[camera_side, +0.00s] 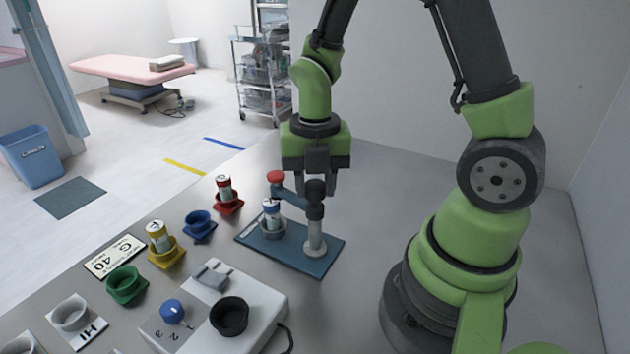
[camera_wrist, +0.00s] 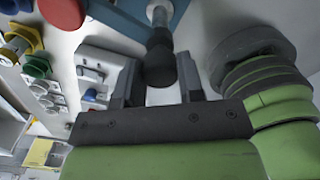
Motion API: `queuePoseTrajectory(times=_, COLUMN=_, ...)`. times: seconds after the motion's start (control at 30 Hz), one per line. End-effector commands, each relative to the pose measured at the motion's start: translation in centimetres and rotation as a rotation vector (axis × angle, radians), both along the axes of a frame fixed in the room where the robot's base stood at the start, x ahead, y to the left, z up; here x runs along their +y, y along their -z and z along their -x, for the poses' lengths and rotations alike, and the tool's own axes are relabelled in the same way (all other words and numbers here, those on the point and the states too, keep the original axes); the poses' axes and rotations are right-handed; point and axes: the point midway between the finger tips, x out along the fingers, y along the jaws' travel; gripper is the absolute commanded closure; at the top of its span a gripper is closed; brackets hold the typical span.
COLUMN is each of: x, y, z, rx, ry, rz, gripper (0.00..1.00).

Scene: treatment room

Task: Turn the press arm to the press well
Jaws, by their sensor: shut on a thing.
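The press stands on a blue base plate (camera_side: 318,256) with a grey post (camera_side: 315,238). Its blue-grey press arm (camera_side: 292,193) reaches left from the post and carries a red knob (camera_side: 276,177). A black grip (camera_side: 315,207) tops the post. My gripper (camera_side: 316,188) points down and is shut on this black grip, which also shows between the fingers in the wrist view (camera_wrist: 160,62). A blue-capped vial (camera_side: 271,211) stands in the grey press well (camera_side: 271,231). The red knob appears above the vial; exact alignment is unclear.
Left of the press stand a red holder (camera_side: 229,206) with a vial, an empty blue holder (camera_side: 199,226), a yellow holder (camera_side: 166,252) with a vial and a green holder (camera_side: 125,285). A white device (camera_side: 262,289) with a blue knob sits in front.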

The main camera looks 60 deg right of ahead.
Motion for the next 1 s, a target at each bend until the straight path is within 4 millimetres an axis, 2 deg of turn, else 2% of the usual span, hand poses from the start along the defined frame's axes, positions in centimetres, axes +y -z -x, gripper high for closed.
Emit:
queuePoseTrajectory(times=0.37, x=0.02, y=-0.04, z=0.0, rx=-0.001, ry=-0.169, rz=-0.001, gripper=1.0)
queuePoseTrajectory(times=0.93, x=0.03, y=-0.04, z=0.01, rx=0.0, ry=-0.197, rz=0.0, gripper=1.0)
queuePoseTrajectory(times=0.97, x=0.03, y=-0.04, z=0.01, rx=0.0, ry=-0.197, rz=0.0, gripper=0.6)
queuePoseTrajectory(times=1.0, x=0.03, y=-0.03, z=0.01, rx=0.0, ry=-0.197, rz=0.0, gripper=0.51)
